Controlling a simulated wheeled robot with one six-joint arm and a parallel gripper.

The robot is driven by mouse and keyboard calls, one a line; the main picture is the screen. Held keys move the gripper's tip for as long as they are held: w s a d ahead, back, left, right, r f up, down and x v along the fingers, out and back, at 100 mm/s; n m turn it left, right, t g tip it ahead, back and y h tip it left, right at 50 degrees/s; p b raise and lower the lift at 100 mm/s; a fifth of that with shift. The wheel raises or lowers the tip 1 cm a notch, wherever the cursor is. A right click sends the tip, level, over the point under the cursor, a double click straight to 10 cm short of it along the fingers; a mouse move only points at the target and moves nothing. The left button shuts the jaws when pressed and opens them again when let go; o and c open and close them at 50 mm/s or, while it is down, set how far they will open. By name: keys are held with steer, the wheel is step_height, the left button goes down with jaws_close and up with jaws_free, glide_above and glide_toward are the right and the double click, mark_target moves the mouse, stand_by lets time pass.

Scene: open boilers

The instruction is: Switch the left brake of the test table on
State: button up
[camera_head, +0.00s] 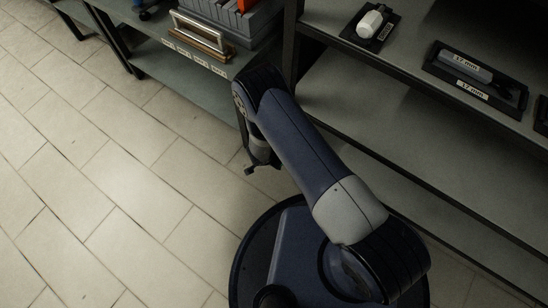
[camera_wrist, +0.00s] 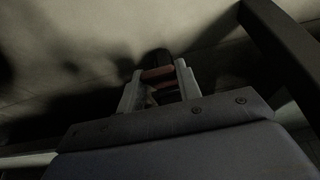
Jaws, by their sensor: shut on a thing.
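A table (camera_head: 165,68) with a grey-green top and dark legs stands at the upper left in the head view, with small labels along its front edge. I cannot tell for sure that it is the test table. My arm reaches down at its right end, and my gripper (camera_head: 250,168) is low beside a dark leg, partly hidden by the arm. In the wrist view my gripper (camera_wrist: 160,85) is shut on a small dark piece with reddish-brown bands (camera_wrist: 158,73). The view is dim, so I cannot tell whether this piece is the left brake.
A dark-framed shelf (camera_head: 440,122) stands on the right, with a 17 mm tool in a black tray (camera_head: 474,75) on it. A wooden piece with a metal handle (camera_head: 200,35) sits on the table. The tiled floor (camera_head: 90,170) at the left is clear.

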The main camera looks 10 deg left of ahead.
steer(key=shift+f, duration=0.1)
steer(key=t+b, duration=0.1)
steer(key=f+t+b, duration=0.1)
steer(key=b, duration=0.1)
steer(key=shift+s+a+f+h, duration=0.1)
steer(key=shift+s+f+h, duration=0.1)
steer(key=shift+s+h, duration=0.1)
steer(key=shift+s+f+t+h+b, duration=0.15)
steer(key=shift+f+t+h+b, duration=0.4)
steer(key=shift+b, duration=0.7)
steer(key=shift+a+f+t+h+b, duration=0.15)
steer(key=shift+t+b, duration=0.1)
steer(key=shift+t, duration=0.4)
steer(key=shift+d+f+t+h+b, duration=0.1)
steer(key=shift+t+b, duration=0.1)
steer(key=shift+t, duration=0.4)
steer(key=shift+f+t+h, duration=0.5)
steer(key=shift+f+t, duration=0.05)
steer(key=shift+t, duration=0.65)
steer(key=o, duration=1)
steer(key=shift+c, duration=0.2)
